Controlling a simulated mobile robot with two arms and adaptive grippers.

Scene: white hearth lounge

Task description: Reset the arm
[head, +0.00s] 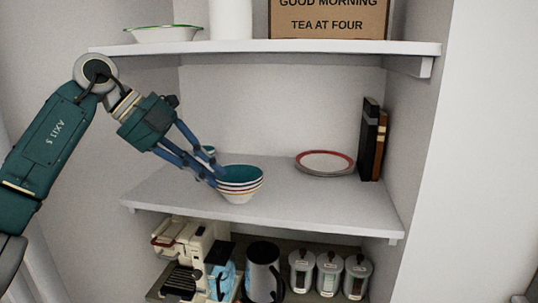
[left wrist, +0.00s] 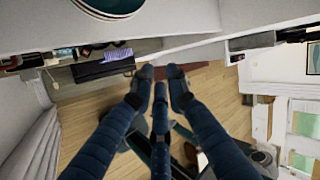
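My left arm comes in from the left in the head view. Its gripper (head: 216,177) has blue fingers spread apart and pointing down right, at the left side of a striped bowl (head: 240,190) with a teal inside. The bowl stands upright on the middle shelf (head: 310,205). In the left wrist view the fingertips (left wrist: 160,72) are apart with nothing between them, and part of the bowl (left wrist: 110,7) shows at the top edge, outside the fingers. I cannot tell whether a finger touches the bowl. My right gripper is not in view.
A red-rimmed plate (head: 325,162) and upright books (head: 371,140) stand right of the bowl. A small cup (head: 208,149) is partly hidden behind the fingers. The upper shelf (head: 200,48) overhangs. A coffee machine (head: 190,250), kettle (head: 263,270) and canisters (head: 329,271) stand below.

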